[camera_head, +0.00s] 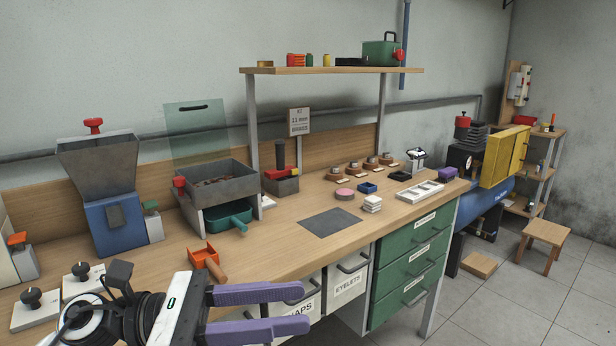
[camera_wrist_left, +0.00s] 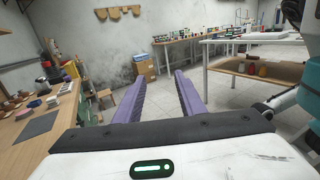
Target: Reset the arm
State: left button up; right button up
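My left gripper (camera_head: 306,308) comes in from the lower left in the head view, in front of the bench's front edge. Its two purple fingers are spread apart with nothing between them. In the left wrist view the same fingers (camera_wrist_left: 158,85) are apart, with floor and the far wall showing through the gap. Part of my left arm covers the lower left of the bench. My right gripper does not show in either view.
The wooden bench (camera_head: 290,238) carries a blue hopper machine (camera_head: 117,226), a grey bin (camera_head: 240,182), an orange scoop (camera_head: 206,260) and a dark mat (camera_head: 330,222). Green drawers (camera_head: 409,262) and labelled bins (camera_head: 345,284) sit below.

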pick_arm(q)
jog(key=w+a+f+n+t+y, duration=0.1)
jog(key=a+f+n+t+y, duration=0.3)
jog(key=n, duration=0.8)
jog(key=w+a+f+n+t+y+p, duration=0.1)
jog(key=w+a+f+n+t+y, duration=0.15)
jog(key=f+n+t, duration=0.7)
jog(key=w+a+f+n+t+y, duration=0.15)
jog(key=n+y, duration=0.25)
jog(key=n, duration=1)
jog(key=s+a+f+n+g+y, duration=0.1)
jog(key=s+f+n+g, duration=0.2)
jog(key=s+f+n, duration=0.2)
jog(key=s+a+f+n+g+y, duration=0.1)
jog(key=s+f+n+g+y, duration=0.1)
jog(key=s+f+n, duration=0.3)
jog(key=s+a+f+n+g+y+p, duration=0.1)
jog(key=s+f+n, duration=0.4)
jog(key=s+f, duration=0.5)
notch_tip(320, 180, down, 5)
jog(key=a+g+y, duration=0.1)
jog(key=g, duration=0.1)
jog(key=shift+g, duration=0.3)
jog(key=shift+r, duration=0.15)
